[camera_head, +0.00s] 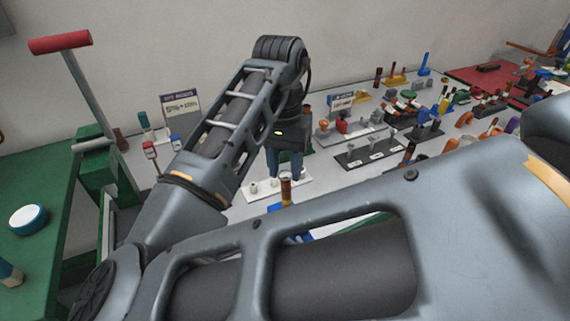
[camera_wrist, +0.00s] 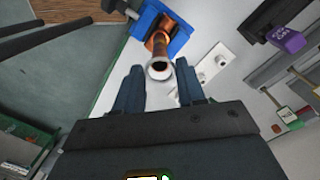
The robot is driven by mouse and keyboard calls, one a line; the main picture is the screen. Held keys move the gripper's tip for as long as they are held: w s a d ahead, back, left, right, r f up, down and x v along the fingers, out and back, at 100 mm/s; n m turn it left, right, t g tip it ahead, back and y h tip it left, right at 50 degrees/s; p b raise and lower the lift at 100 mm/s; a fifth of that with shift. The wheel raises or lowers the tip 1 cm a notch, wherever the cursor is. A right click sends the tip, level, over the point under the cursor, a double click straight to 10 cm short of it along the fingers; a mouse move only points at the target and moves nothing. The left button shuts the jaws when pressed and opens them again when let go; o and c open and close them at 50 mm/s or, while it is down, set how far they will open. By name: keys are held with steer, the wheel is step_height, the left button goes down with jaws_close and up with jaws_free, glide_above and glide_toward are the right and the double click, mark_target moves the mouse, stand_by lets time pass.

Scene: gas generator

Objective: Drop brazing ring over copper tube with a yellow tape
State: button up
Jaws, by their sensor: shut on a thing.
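A copper tube (camera_head: 286,186) with a yellow band low on it stands upright in a blue holder (camera_head: 283,206). In the wrist view the copper tube (camera_wrist: 158,43) rises from the blue holder (camera_wrist: 181,36) and points toward the camera. My gripper (camera_head: 286,170) points down just behind the tube in the head view. In the wrist view my gripper (camera_wrist: 159,66) has its fingertips on either side of a pale round rim with a dark centre, in line with the tube. My gripper is shut on the brazing ring, but I cannot clearly tell the ring from the tube's mouth.
A white plate with pegs (camera_head: 262,188) lies by the gripper; it also shows in the wrist view (camera_wrist: 213,64). A dark block rack (camera_head: 368,153) and many coloured parts fill the table to the right. A green bench (camera_head: 40,200) stands at left.

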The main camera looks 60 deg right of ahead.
steer(key=shift+f+b, duration=0.65)
steer(key=shift+f, duration=0.4)
steer(key=o, duration=0.8)
steer(key=r, duration=0.7)
steer(key=shift+w+d+r, duration=0.15)
steer(key=shift+w+r, duration=0.1)
steer(key=shift+r, duration=0.15)
